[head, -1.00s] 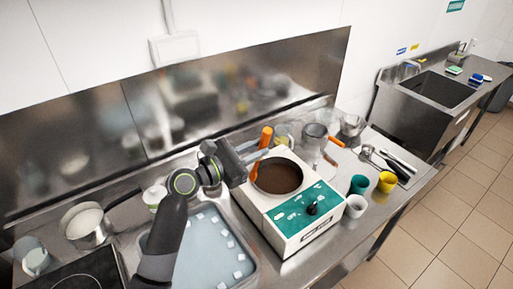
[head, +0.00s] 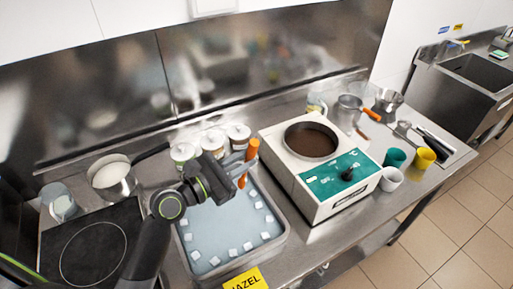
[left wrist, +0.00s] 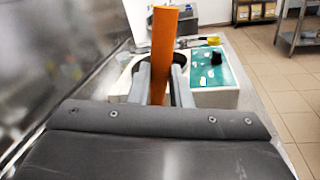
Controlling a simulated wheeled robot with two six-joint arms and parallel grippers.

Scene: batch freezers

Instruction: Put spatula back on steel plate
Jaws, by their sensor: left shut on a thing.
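My left gripper (head: 243,167) is shut on the spatula (head: 252,149), whose orange handle stands upright between the fingers. The handle also shows in the left wrist view (left wrist: 164,45). In the head view the spatula is above the ice tray, left of the white batch freezer (head: 285,160); its lower end is partly hidden by the fingers. The steel plate (head: 414,139) lies at the right end of the counter under metal utensils, well apart from the gripper. My right gripper is not in view.
The freezer's round opening (head: 311,140) holds brown mix. Metal jugs (head: 349,112) stand behind. Lidded jars (head: 212,140) stand behind the ice tray (head: 281,250).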

